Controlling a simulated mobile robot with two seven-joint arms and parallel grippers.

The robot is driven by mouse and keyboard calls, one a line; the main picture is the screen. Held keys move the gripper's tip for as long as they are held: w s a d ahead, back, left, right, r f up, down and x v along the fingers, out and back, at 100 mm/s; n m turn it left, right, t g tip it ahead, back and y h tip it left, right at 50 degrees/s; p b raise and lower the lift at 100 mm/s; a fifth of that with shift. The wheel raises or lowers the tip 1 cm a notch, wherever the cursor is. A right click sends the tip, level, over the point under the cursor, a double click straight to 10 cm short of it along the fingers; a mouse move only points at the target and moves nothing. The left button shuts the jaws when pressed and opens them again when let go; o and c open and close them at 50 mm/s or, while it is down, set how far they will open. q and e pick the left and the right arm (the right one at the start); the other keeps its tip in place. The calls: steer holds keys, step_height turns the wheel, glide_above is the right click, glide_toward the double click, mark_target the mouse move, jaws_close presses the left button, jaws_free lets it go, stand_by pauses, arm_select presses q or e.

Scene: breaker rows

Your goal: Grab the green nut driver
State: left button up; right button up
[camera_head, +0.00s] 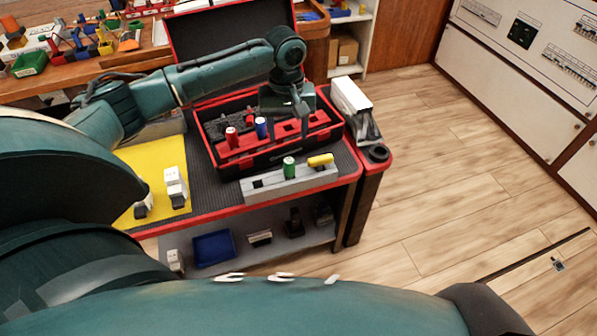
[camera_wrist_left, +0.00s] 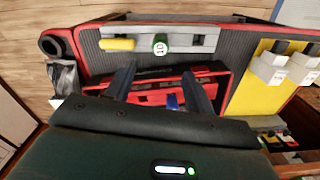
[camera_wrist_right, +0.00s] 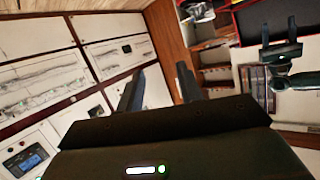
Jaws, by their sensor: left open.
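The green nut driver (camera_head: 289,167) stands upright in a grey holder (camera_head: 262,187) at the front edge of the cart top. In the left wrist view the green nut driver (camera_wrist_left: 161,44) shows its round end marked 10. A yellow-handled tool (camera_head: 320,160) is in the same holder, to its right. My left gripper (camera_head: 301,108) is open and empty above the open toolbox, behind the holder. Its spread fingers (camera_wrist_left: 160,85) point toward the holder in the left wrist view. My right gripper (camera_wrist_right: 158,88) is open and empty, facing white cabinet panels.
The black and red toolbox (camera_head: 208,140) holds a red (camera_head: 232,137) and a blue handle (camera_head: 261,127). A yellow mat (camera_head: 150,158) with white blocks lies left. A white box (camera_head: 350,95) and a cup holder (camera_head: 377,153) are right.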

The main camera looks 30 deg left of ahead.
mark_target(289, 160)
arm_select(q)
step_height(289, 160, down, 11)
steer(key=b, duration=0.2)
steer(key=shift+s+f+b, duration=0.1)
steer(key=shift+f+b, duration=0.1)
steer(key=shift+b, duration=0.1)
steer(key=c, duration=1.1)
steer(key=shift+r, duration=0.1)
